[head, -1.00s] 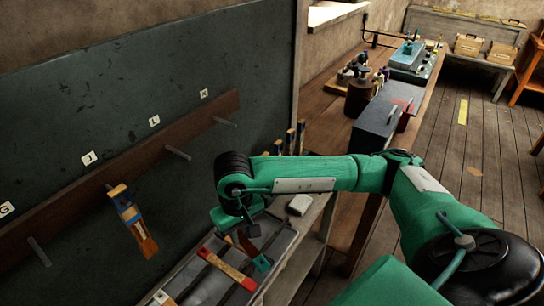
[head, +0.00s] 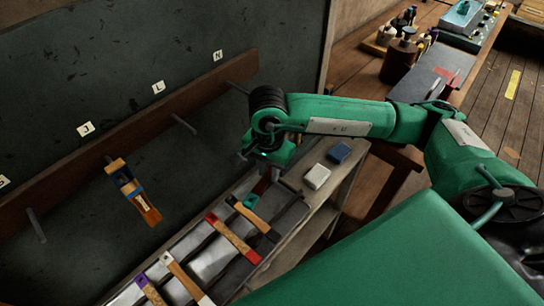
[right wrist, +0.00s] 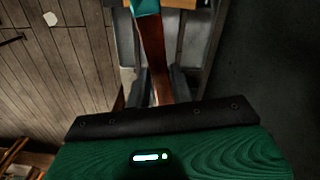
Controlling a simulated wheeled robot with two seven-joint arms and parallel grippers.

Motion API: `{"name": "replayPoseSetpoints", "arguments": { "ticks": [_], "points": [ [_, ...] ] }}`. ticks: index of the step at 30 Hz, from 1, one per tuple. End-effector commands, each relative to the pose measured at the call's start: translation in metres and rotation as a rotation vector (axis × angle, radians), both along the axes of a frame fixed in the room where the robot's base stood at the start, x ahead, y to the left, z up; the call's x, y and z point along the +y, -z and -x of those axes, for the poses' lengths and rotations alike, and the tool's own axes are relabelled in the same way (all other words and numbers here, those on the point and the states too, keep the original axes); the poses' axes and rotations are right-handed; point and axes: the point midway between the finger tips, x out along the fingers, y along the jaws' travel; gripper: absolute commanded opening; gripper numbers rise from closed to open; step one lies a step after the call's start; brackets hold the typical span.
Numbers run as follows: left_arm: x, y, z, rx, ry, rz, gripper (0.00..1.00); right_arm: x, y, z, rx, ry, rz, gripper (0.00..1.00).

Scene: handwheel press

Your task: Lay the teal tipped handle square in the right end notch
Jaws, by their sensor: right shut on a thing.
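My right gripper (head: 262,163) is shut on a reddish-brown handle (head: 263,184) with a teal tip (head: 250,201). The handle points downward, its teal tip lowest, just over or beside a black-tipped handle (head: 255,219) in the metal rack (head: 213,262). I cannot tell whether they touch. In the right wrist view the handle (right wrist: 154,58) runs up from between the fingers, slightly tilted, to its teal tip (right wrist: 146,7) at the top edge. The rack's right end lies close below the gripper; its end notch is not clearly visible. My left gripper is not in view.
The rack also holds red-tipped (head: 232,238), white-tipped (head: 187,278) and purple-tipped (head: 150,290) handles. A white block (head: 316,176) and a blue block (head: 339,152) lie on the ledge to the right. A banded tool (head: 134,193) hangs on the wall rail (head: 150,120).

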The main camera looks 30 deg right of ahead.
Motion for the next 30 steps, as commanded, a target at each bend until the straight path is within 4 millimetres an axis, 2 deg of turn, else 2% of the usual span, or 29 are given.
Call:
{"name": "replayPoseSetpoints", "arguments": {
  "ticks": [30],
  "points": [
    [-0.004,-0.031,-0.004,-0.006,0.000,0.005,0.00,-0.004,-0.037,0.007,-0.002,1.514,0.000,0.00]
  ]
}}
